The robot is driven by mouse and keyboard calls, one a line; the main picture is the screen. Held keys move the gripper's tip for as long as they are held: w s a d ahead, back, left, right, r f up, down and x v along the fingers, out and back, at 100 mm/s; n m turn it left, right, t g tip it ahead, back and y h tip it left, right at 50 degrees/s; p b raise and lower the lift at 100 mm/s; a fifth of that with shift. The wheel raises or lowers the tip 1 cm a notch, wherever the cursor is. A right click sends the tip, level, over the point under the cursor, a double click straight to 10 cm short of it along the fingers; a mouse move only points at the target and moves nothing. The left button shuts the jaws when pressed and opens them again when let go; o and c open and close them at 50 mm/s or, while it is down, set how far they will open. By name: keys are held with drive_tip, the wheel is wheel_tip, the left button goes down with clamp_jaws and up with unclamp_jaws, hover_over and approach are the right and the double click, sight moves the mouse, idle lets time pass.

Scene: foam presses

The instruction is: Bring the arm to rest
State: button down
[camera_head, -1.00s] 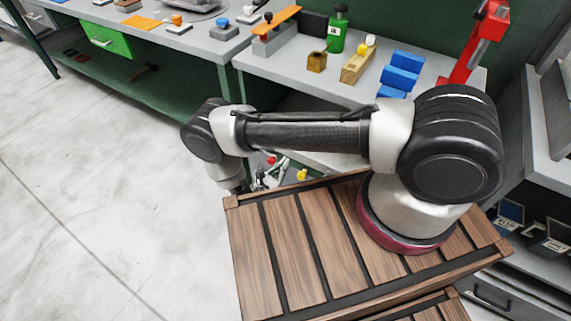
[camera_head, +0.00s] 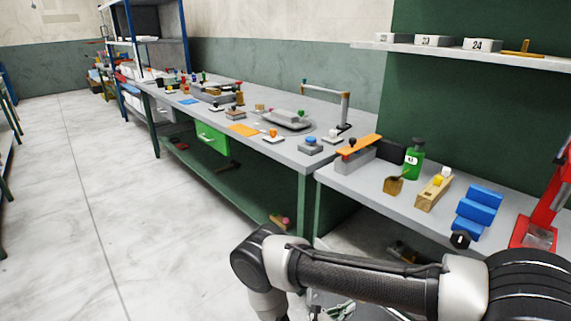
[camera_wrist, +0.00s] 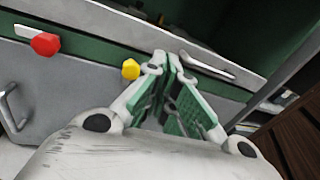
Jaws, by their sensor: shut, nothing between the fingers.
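My gripper (camera_head: 335,312) shows only in part at the bottom edge of the head view, below my bent arm. In the wrist view my gripper (camera_wrist: 168,60) has its green-padded fingers brought together at the tips, with nothing held. It points at the front of a grey bench, whose red knob (camera_wrist: 45,44) and yellow knob (camera_wrist: 131,69) are to the left of the fingers. The gap between fingers and bench front is hard to judge. My arm is folded low in front of the right-hand bench.
The grey bench (camera_head: 340,176) holds a green bottle (camera_head: 413,160), blue blocks (camera_head: 477,212) and a red press (camera_head: 545,215). A longer bench with a green drawer (camera_head: 212,139) runs to the back left. The floor at left is clear. A grey handle (camera_wrist: 12,108) shows in the wrist view.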

drive_tip(key=s+d+r+m+g+y, duration=0.2)
drive_tip(key=r+m+g+y, duration=0.4)
drive_tip(key=r, duration=1.2)
drive_tip(key=s+d+r+m+g+y, duration=0.15)
drive_tip(key=r+m+g, duration=0.7)
drive_tip(key=r, duration=0.95)
drive_tip(key=s+d+r+m+t+y, duration=0.2)
drive_tip(key=s+d+r+m+t, duration=0.1)
drive_tip(key=r, duration=0.5)
drive_tip(key=s+d+r+m+t+y, duration=0.3)
drive_tip(key=s+d+r+m, duration=0.1)
drive_tip(key=r, duration=0.4)
drive_tip(key=s+d+r+m+t+y, duration=0.2)
drive_tip(key=s+d+r+m+t, duration=0.2)
drive_tip(key=r, duration=0.3)
drive_tip(key=shift+s+d+r+y, duration=0.25)
drive_tip(key=shift+d+r+y, duration=0.1)
drive_tip(key=shift+d+r, duration=0.05)
